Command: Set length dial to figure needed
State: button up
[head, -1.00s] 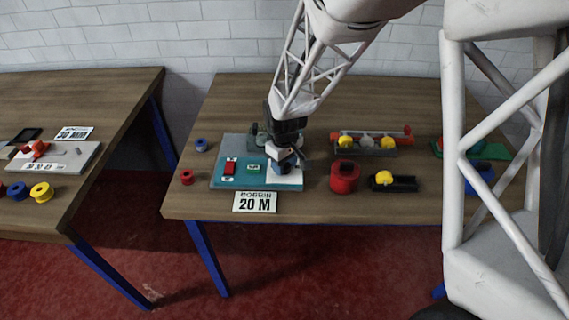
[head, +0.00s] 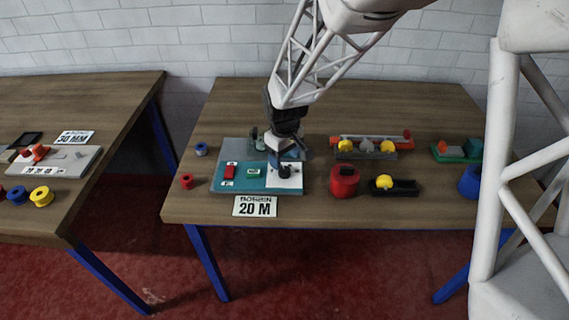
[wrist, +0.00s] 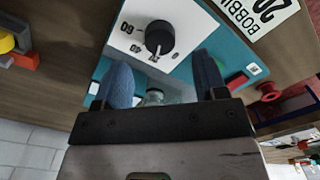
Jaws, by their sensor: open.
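The length dial (wrist: 159,36) is a black round knob with a pointer on a white plate (wrist: 190,25). In the wrist view its pointer aims down toward the small printed figures, which are upside down and hard to read. The dial (head: 285,171) also shows on the right of the teal panel (head: 240,182) in the head view. My gripper (wrist: 162,82) is open and empty, its two blue fingers apart and just short of the dial, not around it. In the head view my gripper (head: 286,153) is just behind the dial. A card (head: 255,206) in front reads "BOBBIN 20 M".

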aim_at(286, 170)
jog(key=shift+r, duration=1.45)
jog(key=shift+s+d+r, duration=0.1)
jog(key=shift+d+r, duration=0.1)
jog(key=s+d+r+m+t, duration=0.1)
jog(key=s+d+r+m, duration=0.3)
jog(key=s+d+r, duration=0.7)
jog(key=s+d+r+m, duration=0.2)
jog(key=s+d, duration=0.2)
jog(key=s, duration=0.4)
jog(key=s+d+r+m+t, duration=0.1)
jog(key=s+d+r+m, duration=0.1)
jog(key=s+d, duration=0.3)
jog(key=s+m, duration=0.1)
jog(key=s, duration=0.2)
jog(key=shift+s+r+t, duration=0.15)
jog(key=shift+r+t, duration=0.15)
jog(key=shift+r, duration=0.05)
